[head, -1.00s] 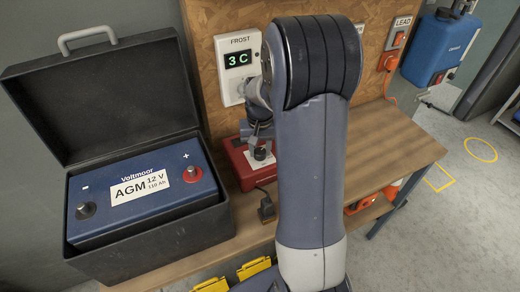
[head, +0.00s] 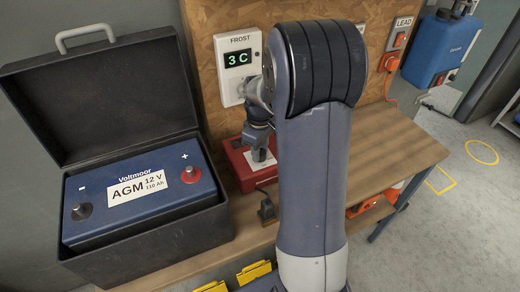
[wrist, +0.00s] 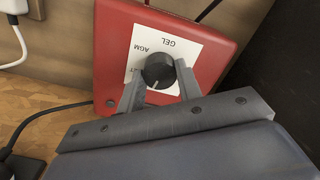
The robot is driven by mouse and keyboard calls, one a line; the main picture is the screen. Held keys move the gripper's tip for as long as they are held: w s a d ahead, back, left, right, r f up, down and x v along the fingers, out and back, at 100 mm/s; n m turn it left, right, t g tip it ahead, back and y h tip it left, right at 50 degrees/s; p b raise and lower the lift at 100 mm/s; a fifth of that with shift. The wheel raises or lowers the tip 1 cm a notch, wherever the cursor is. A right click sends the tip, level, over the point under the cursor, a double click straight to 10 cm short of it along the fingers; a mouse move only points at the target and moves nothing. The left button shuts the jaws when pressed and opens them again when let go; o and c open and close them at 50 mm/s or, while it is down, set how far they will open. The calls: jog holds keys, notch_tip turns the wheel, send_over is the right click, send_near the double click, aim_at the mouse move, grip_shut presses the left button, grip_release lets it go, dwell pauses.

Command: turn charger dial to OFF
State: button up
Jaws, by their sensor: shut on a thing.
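The red charger (head: 236,178) sits on the bench below the frost display; it also shows in the wrist view (wrist: 108,40). Its white dial plate (wrist: 190,48) reads GEL and AGM, upside down in the wrist view, with a third label partly hidden by a finger. The round black dial (wrist: 158,70) has a white pointer mark toward the lower left in that view. My gripper (wrist: 159,74) is shut on the dial, one finger on each side. In the head view my gripper (head: 259,143) covers the dial.
An open black box (head: 150,245) holding a blue AGM battery (head: 140,205) stands left of the charger. The frost display (head: 238,62) hangs on the board behind. A black cable (wrist: 55,111) lies left of the charger in the wrist view. The bench's right side is clear.

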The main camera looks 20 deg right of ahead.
jog(key=shift+n, duration=1)
jog(key=o, duration=1)
jog(key=shift+c, duration=0.2)
jog(key=shift+r, duration=0.1)
notch_tip(320, 180, up, 11)
jog(key=shift+f+b, duration=0.2)
jog(key=shift+b, duration=0.25)
